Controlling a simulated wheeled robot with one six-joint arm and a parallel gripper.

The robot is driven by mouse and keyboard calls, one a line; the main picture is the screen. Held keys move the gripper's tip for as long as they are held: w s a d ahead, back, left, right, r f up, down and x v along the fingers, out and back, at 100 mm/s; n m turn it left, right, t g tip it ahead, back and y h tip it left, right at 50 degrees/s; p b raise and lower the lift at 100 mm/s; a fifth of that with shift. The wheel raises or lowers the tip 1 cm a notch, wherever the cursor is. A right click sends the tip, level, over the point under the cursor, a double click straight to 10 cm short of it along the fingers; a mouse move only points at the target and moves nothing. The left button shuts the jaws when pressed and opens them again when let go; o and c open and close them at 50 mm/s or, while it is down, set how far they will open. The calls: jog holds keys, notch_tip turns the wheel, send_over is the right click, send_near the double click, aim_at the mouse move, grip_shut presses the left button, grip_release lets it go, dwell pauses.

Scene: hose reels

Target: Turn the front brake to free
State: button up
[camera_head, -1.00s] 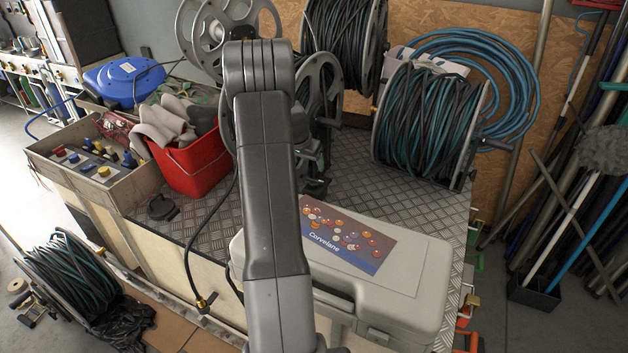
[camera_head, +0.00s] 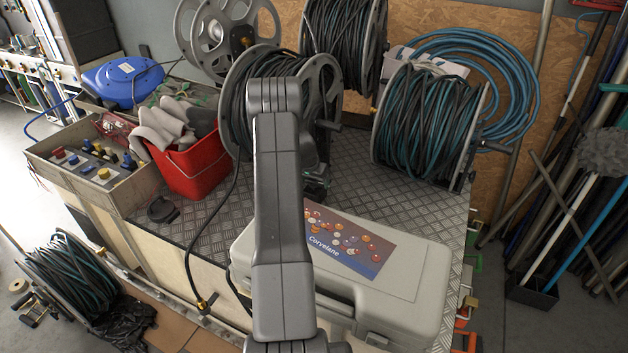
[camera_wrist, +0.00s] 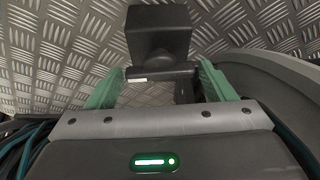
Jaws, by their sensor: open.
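The front hose reel (camera_head: 240,105), with dark hose between grey flanges, stands on the tread-plate top behind my arm in the head view. My arm hides its lower middle. In the wrist view my gripper (camera_wrist: 161,70) has its two green fingers apart. A dark block on a short crossbar (camera_wrist: 158,35) shows between and beyond the fingertips. It may be the brake, but I cannot tell its setting. The crossbar lies between the fingers, and I cannot tell if they touch it. A grey curved flange (camera_wrist: 270,75) is at the right.
A grey Corvelane case (camera_head: 400,295) lies at the front of the bench. A red bucket (camera_head: 192,170) and a box of fittings (camera_head: 62,180) are at the left. Another reel (camera_head: 428,125) stands at the right. Bare tread plate (camera_head: 375,180) lies between.

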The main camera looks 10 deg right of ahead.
jog(key=shift+c, duration=0.5)
jog(key=c, duration=0.6)
